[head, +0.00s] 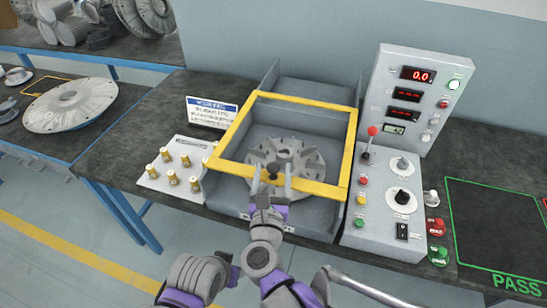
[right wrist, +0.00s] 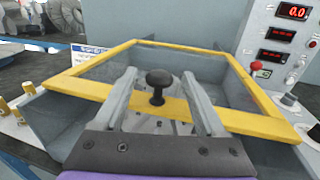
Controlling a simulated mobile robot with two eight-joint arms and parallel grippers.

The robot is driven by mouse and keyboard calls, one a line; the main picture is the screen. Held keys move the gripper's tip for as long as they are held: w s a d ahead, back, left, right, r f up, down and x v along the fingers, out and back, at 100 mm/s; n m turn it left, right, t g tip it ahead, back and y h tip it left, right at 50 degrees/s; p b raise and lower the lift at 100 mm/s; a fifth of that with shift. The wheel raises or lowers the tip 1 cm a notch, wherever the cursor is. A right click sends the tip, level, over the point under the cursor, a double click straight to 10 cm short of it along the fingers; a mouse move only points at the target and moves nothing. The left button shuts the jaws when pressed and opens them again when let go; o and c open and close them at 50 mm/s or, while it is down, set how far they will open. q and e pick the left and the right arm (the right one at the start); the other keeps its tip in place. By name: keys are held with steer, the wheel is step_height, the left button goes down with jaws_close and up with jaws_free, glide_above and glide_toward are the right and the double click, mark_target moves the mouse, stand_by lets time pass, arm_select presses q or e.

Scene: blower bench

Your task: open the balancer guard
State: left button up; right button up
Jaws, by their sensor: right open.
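The balancer guard is a yellow frame (head: 232,125) with a see-through panel. It lies over the grey balancer box, its front bar toward me, and looks shut. A black knob (head: 272,169) stands on the front bar; it also shows in the right wrist view (right wrist: 159,80). My right gripper (head: 270,178) is open at the front bar. In the right wrist view, its two fingers (right wrist: 158,92) stand either side of the knob, with a gap on each side. A grey finned rotor (head: 295,155) lies under the guard. I cannot make out my left gripper.
A control panel (head: 412,90) with red displays and a switch box (head: 385,190) with a red-tipped lever stand right of the box. A plate with brass pegs (head: 178,168) and a sign (head: 211,112) are at the left. A green-outlined PASS area (head: 495,225) is clear.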

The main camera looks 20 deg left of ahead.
mark_target(274, 162)
steer(key=shift+w+a, duration=0.25)
steer(key=shift+w, duration=0.85)
steer(key=shift+w+a, duration=0.25)
steer(key=shift+w, duration=0.85)
steer(key=shift+c, duration=0.3)
jaws_close()
